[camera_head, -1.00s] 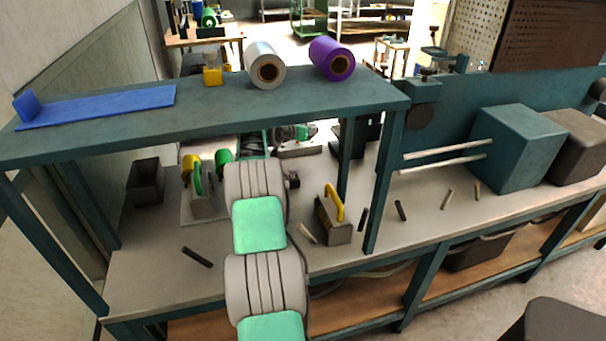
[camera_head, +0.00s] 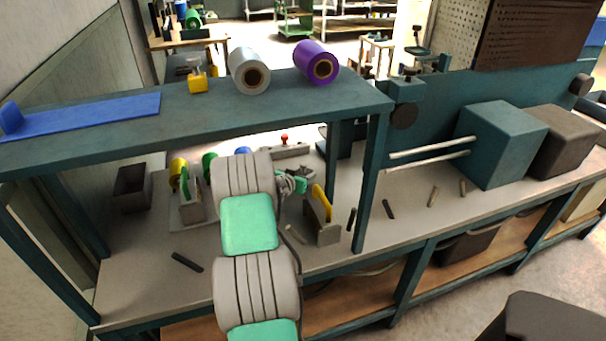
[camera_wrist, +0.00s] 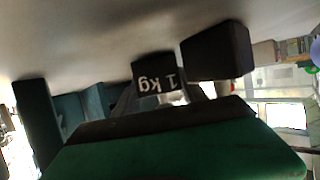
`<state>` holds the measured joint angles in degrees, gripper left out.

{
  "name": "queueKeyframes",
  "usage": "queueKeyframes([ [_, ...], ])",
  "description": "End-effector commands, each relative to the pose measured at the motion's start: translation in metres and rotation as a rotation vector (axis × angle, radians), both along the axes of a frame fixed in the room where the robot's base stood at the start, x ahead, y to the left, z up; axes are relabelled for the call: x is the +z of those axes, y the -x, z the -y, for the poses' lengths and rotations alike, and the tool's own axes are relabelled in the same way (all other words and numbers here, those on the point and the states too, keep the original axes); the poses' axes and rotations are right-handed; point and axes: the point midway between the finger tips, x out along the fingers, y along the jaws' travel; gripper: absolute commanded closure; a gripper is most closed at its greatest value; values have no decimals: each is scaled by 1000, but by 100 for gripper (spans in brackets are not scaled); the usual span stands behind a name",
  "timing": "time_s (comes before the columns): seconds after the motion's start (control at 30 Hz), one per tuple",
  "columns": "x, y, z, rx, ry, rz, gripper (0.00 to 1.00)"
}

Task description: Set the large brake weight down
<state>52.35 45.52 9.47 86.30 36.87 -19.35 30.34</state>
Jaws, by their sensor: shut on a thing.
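In the wrist view a dark block marked "1 kg" (camera_wrist: 155,82) sits just beyond the green body of my gripper, and I take it to be the large brake weight. A second dark block-shaped part (camera_wrist: 218,52) shows beside it; I cannot tell whether it is a finger. In the head view my gripper (camera_head: 297,183) is over the bench, just left of a grey block with a yellow handle (camera_head: 322,228). It is shut on the weight. My arm hides much of that area, and I cannot make out the weight in the head view.
The bench top (camera_head: 135,285) is clear at the front left, apart from a dark bar (camera_head: 187,262). A raised shelf (camera_head: 210,110) and its post (camera_head: 366,205) stand close to the arm. A grey stand with yellow and green parts (camera_head: 190,208) is left of the arm.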

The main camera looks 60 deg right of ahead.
Motion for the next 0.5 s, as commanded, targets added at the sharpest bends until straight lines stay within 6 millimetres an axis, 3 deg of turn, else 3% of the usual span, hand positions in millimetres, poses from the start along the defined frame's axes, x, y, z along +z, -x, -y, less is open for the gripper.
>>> queueKeyframes([
  [0.3, 2, -2, 2, 1, 9, 5, 100],
  [0.33, -2, -1, 0, 1, 0, 1, 50],
  [0.43, -1, -1, 0, 1, 0, 2, 42],
  [0.5, -1, -1, 0, 1, 0, 2, 42],
])
